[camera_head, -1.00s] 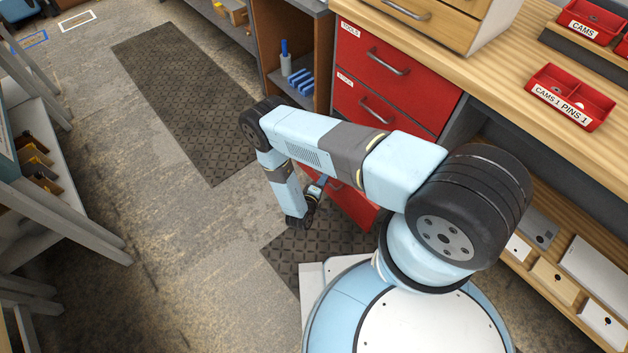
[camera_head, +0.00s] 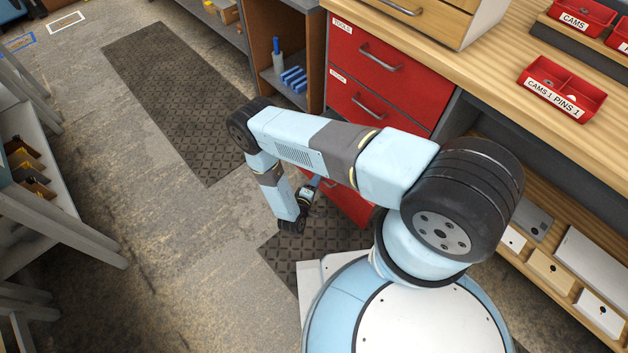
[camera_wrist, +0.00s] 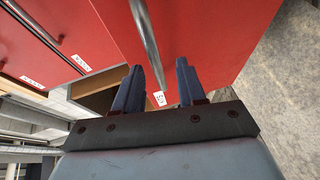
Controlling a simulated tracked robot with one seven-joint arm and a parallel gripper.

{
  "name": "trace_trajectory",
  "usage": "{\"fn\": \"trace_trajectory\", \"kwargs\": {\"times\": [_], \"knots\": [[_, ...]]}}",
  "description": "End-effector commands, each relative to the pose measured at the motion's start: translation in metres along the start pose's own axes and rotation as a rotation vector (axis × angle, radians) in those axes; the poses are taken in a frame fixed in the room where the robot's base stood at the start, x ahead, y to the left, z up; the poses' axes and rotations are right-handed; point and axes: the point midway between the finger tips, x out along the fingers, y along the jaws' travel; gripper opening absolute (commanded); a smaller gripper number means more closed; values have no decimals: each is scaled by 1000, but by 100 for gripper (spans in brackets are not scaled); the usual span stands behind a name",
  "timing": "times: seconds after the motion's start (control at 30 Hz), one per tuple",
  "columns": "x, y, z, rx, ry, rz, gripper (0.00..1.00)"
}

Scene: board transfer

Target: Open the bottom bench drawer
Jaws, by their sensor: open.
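The bench drawers are red; the bottom drawer (camera_head: 350,207) is low in the stack and mostly hidden behind my arm in the head view. In the wrist view the red drawer front (camera_wrist: 215,35) fills the upper right. Its metal bar handle (camera_wrist: 147,40) runs down between the two fingers of my gripper (camera_wrist: 158,86), which is open. I cannot tell whether the fingers touch the handle. A small white label (camera_wrist: 159,99) shows between the fingertips. In the head view my gripper (camera_head: 314,184) is small, in front of the drawer, its fingers barely visible.
The TOOLS drawer (camera_head: 395,65) and the middle drawer (camera_head: 350,88) above look shut. An open cabinet with blue items (camera_head: 293,78) stands left of the drawers. A grey shelf unit (camera_head: 50,215) is at far left. The floor (camera_head: 190,230) between is clear.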

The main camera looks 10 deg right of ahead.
Motion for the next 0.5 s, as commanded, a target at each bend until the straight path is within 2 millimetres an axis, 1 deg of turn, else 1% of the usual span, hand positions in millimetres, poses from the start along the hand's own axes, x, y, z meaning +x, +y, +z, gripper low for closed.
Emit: {"fn": "trace_trajectory", "kwargs": {"times": [0.03, 0.3, 0.4, 0.5], "knots": [[-11, -1, -1, 0, 3, -2, 40], [-64, -1, 0, -1, 3, -2, 40], [-82, -2, 0, -1, 3, -3, 40], [-96, -2, 0, -1, 2, -3, 40]]}}
